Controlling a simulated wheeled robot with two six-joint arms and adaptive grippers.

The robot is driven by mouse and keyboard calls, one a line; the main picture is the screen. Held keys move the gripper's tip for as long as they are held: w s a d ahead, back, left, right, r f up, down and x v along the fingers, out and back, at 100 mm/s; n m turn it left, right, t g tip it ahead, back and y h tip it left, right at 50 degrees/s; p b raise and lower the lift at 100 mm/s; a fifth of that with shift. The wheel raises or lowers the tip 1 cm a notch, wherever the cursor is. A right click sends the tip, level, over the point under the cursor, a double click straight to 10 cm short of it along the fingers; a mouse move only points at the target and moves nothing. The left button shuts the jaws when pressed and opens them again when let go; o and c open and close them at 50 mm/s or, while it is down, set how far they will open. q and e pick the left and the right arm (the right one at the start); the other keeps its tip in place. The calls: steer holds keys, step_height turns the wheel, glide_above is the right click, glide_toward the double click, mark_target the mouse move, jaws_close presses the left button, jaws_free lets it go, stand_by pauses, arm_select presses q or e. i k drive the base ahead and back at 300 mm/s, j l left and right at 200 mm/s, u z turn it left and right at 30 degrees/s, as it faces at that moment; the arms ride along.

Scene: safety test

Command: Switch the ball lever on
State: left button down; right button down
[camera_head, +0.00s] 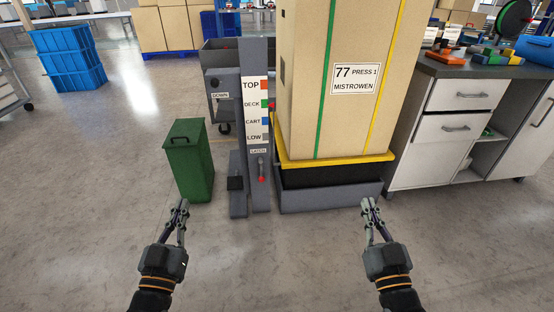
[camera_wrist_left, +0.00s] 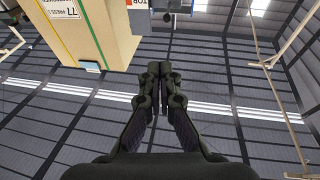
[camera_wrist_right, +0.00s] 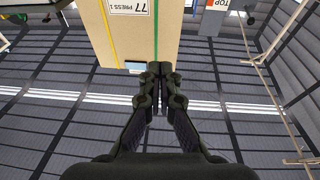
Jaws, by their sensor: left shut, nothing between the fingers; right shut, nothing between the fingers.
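A small lever with a red end (camera_head: 262,178) is on the grey post, just below a label that seems to read LATCH (camera_head: 258,151). Its red end points down. My left gripper (camera_head: 182,203) is shut and empty, left of the post and in front of the green bin. My right gripper (camera_head: 369,202) is shut and empty, right of the lever, in front of the grey base under the tall box. Both grippers are apart from the lever. The wrist views show the left fingers (camera_wrist_left: 160,68) and right fingers (camera_wrist_right: 160,68) closed together; the lever is not visible there.
A green bin (camera_head: 190,165) stands left of the post. The post's board (camera_head: 256,110) reads TOP, DECK, CART, LOW; a DOWN label (camera_head: 220,95) is beside it. A tall strapped box (camera_head: 335,110) stands right, then a drawer cabinet (camera_head: 455,130). The front floor is clear.

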mark_target(261, 179)
steer(key=i+l, duration=0.25)
steer(key=i+l+u, duration=0.15)
steer(key=l, duration=0.3)
steer(key=i+l, duration=0.35)
steer(key=i+l+u, duration=0.15)
steer(key=i+l, duration=0.1)
steer(key=l, duration=0.1)
